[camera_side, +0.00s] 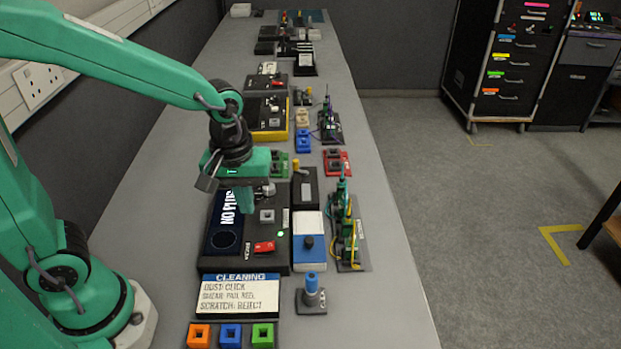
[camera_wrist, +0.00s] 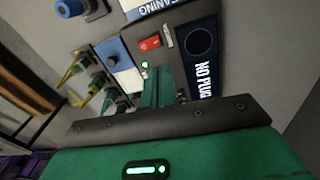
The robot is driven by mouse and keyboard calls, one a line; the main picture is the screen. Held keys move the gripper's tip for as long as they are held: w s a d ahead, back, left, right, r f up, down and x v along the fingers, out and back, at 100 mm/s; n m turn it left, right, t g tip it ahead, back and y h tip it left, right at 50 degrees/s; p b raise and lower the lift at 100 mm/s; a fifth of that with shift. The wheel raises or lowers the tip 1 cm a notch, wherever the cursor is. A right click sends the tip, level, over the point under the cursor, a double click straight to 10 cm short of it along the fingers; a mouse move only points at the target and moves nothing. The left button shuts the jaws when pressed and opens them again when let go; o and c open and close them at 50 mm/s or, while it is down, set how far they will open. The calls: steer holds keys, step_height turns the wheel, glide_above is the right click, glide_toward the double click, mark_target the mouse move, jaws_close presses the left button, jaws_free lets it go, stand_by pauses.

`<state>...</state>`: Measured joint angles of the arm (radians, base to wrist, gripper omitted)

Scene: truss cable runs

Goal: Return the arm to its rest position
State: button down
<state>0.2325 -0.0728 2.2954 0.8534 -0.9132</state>
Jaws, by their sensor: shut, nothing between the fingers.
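My gripper (camera_side: 245,203) is over the black tester box (camera_side: 275,228), whose dark screen (camera_side: 223,220) reads "NO PLUG". In the wrist view my gripper (camera_wrist: 162,76) shows its green fingers together, with nothing between them. The fingers point down and hide part of the tester box; I cannot tell whether they touch it. The tester has a red switch (camera_side: 265,247) and a lit green light, which also shows in the wrist view. My arm is bent, reaching out from the left over the bench.
A white-and-blue box (camera_side: 309,252) and a stand with green connectors and yellow cable (camera_side: 347,235) are right of the tester. A cleaning card (camera_side: 238,297), coloured blocks (camera_side: 230,335) and a blue-capped post (camera_side: 312,290) are in front. More devices line the bench behind. The bench's right strip is clear.

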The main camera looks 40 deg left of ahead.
steer(key=s+a+r+m+t, duration=0.4)
steer(key=s+a+r+m, duration=0.3)
steer(key=r, duration=0.3)
steer(key=shift+s+m+t, duration=0.15)
steer(key=shift+m+t, duration=0.25)
